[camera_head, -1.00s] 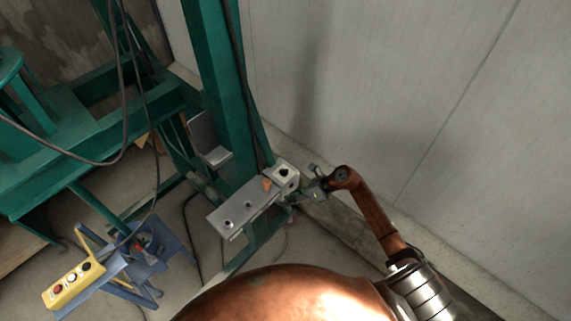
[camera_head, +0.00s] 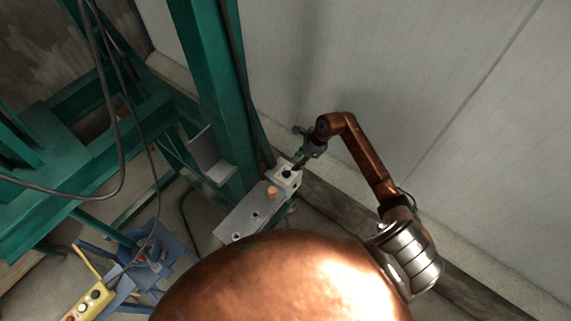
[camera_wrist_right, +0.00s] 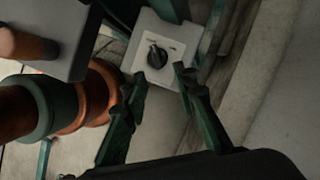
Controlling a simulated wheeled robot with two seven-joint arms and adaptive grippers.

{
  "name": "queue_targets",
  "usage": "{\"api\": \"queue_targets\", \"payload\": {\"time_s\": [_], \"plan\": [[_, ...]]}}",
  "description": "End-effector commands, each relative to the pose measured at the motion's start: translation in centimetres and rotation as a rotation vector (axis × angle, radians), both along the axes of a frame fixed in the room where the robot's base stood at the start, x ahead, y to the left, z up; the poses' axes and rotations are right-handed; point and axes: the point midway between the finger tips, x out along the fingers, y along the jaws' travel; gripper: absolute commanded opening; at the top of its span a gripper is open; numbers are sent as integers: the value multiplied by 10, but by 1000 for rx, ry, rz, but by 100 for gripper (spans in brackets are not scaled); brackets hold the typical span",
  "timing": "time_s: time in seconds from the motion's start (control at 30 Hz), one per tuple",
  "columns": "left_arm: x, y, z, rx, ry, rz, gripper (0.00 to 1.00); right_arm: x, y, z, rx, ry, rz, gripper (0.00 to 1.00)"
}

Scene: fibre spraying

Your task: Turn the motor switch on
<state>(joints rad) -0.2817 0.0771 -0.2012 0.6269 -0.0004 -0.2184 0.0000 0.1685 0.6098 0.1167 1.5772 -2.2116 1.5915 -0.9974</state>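The motor switch is a black rotary knob (camera_wrist_right: 157,57) on the pale face of a grey box (camera_wrist_right: 190,40) in the right wrist view. In the head view the box (camera_head: 285,181) sits at the upper end of a grey metal plate (camera_head: 240,217). My right gripper (camera_wrist_right: 160,83) is open, with its two dark fingers spread on either side below the knob and nothing between them. In the head view the right gripper (camera_head: 299,162) is just above and right of the box, pointing down at it. I cannot tell whether it touches the knob. My left gripper is not in view.
An orange-brown knob (camera_head: 272,192) stands beside the switch box. A green steel post (camera_head: 210,90) rises just left. A pale wall (camera_head: 450,90) is behind and right of the arm. A yellow button box (camera_head: 90,301) and a blue stand (camera_head: 165,255) are at lower left.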

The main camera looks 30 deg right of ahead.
Motion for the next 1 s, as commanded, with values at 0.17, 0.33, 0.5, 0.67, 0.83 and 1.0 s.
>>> {"api": "queue_targets", "payload": {"time_s": [0.17,0.33,0.5,0.67,0.83,1.0], "plan": [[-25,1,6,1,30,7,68,9,17,-24,8,2,9,26],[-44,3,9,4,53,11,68,15,25,-47,7,1,10,26],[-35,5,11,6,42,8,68,17,28,-60,3,0,9,26],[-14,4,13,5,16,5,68,17,27,-64,2,-1,9,26],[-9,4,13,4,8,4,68,17,27,-64,1,0,8,25],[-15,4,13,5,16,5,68,16,27,-64,1,0,8,13]]}}
